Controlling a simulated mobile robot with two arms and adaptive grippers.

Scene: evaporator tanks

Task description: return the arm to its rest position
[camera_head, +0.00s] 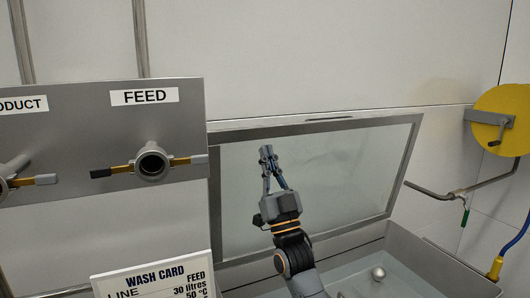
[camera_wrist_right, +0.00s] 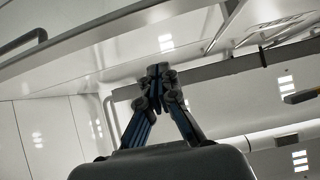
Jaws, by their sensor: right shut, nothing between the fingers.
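My right gripper (camera_head: 268,154) is raised in the middle of the head view, in front of the glass panel of an open, tilted lid (camera_head: 345,180). Its fingers point up and their tips are together, with nothing between them. In the right wrist view the same gripper (camera_wrist_right: 158,72) shows its two blue-sided fingers meeting at the tips. The space around the fingertips is empty there. My left gripper is not in view.
A steel panel (camera_head: 75,115) at left carries the FEED port (camera_head: 152,163). A wash card (camera_head: 155,280) stands below it. An open steel basin (camera_head: 415,262) holds a round knob (camera_head: 378,273). A yellow reel (camera_head: 502,115) and pipe (camera_head: 430,192) are at right.

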